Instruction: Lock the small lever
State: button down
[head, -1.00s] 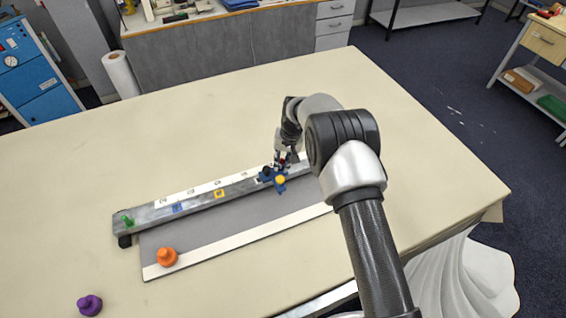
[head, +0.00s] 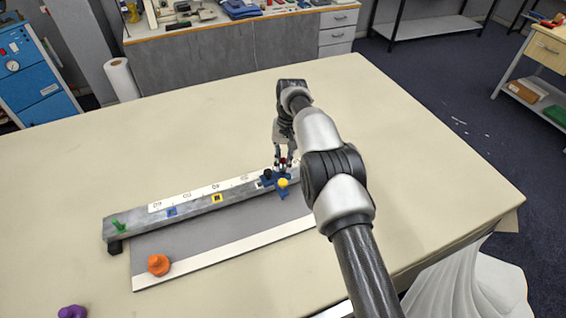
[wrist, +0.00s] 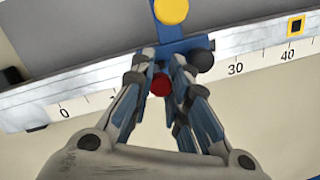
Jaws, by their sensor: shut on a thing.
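A blue slider (wrist: 183,46) sits on the long metal rail. It carries a yellow knob (wrist: 171,11), a black ball knob (wrist: 201,60) and a red ball knob (wrist: 160,85). In the head view the yellow knob (head: 282,182), black knob (head: 267,174) and red knob (head: 283,161) cluster below my gripper (head: 283,157). In the wrist view my gripper (wrist: 164,66) has its fingers on either side of the red knob, shut on it. The black knob is just outside the right finger. Which knob belongs to the small lever is not marked; the lever's shaft is hidden.
The rail (head: 190,205) has a printed scale and lies beside a grey board (head: 200,240). A green piece (head: 117,225) is at its left end. An orange knob (head: 158,265) stands on the board, a purple one (head: 72,312) at the table's front. The table behind is clear.

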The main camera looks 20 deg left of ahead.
aim_at(284, 160)
jog(key=shift+s+d, duration=0.1)
jog(key=shift+d, duration=0.05)
jog(key=c, duration=1.7)
grip_release()
jog(key=shift+d, duration=0.1)
jog(key=shift+o, duration=1.1)
jog(key=shift+r, duration=0.15)
notch_tip(284, 160, up, 10)
jog(key=shift+s+f, duration=0.1)
